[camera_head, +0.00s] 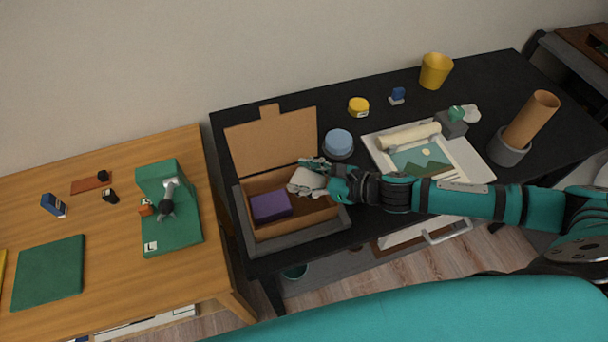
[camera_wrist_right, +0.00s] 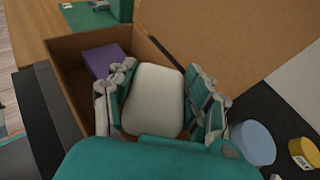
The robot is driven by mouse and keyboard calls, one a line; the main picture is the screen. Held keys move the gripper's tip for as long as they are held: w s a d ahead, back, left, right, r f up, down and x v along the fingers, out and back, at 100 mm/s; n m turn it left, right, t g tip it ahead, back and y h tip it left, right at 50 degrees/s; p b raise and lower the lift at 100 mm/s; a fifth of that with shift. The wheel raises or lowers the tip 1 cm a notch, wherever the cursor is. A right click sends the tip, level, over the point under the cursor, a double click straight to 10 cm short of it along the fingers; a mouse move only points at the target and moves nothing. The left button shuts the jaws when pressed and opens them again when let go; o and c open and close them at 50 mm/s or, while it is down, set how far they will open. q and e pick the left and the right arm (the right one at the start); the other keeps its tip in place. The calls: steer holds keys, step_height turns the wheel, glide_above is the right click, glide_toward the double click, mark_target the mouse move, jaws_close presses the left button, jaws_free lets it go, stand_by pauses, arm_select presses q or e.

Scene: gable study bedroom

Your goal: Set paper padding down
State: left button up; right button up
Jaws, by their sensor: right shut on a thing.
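The paper padding (camera_head: 306,184) is a pale, rounded off-white pad. My right gripper (camera_head: 325,180) is shut on it, at the right part of the open cardboard box (camera_head: 247,220). In the right wrist view the padding (camera_wrist_right: 153,100) sits between the two teal and grey fingers of the gripper (camera_wrist_right: 160,95), over the box. A purple block (camera_head: 270,206) lies inside the box, left of the padding; it also shows in the right wrist view (camera_wrist_right: 104,60). I cannot tell whether the padding touches the box floor. My left gripper is not in view.
The box's lid (camera_head: 272,143) stands open at the back. A round blue-topped container (camera_head: 339,142) stands close to the box's right. A white board (camera_head: 470,160) with a roll, a yellow cup (camera_head: 435,71) and a cardboard tube (camera_head: 531,118) are further right. A wooden desk (camera_head: 110,225) adjoins on the left.

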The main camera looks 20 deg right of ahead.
mark_target(304, 176)
steer(key=shift+f, duration=0.35)
steer(key=o, duration=0.9)
steer(key=shift+r, duration=0.1)
steer(key=shift+o, duration=0.2)
steer(key=shift+r, duration=0.2)
steer(key=v, duration=0.3)
steer(key=shift+r, duration=0.25)
steer(key=v, duration=0.9)
steer(key=shift+r, duration=0.15)
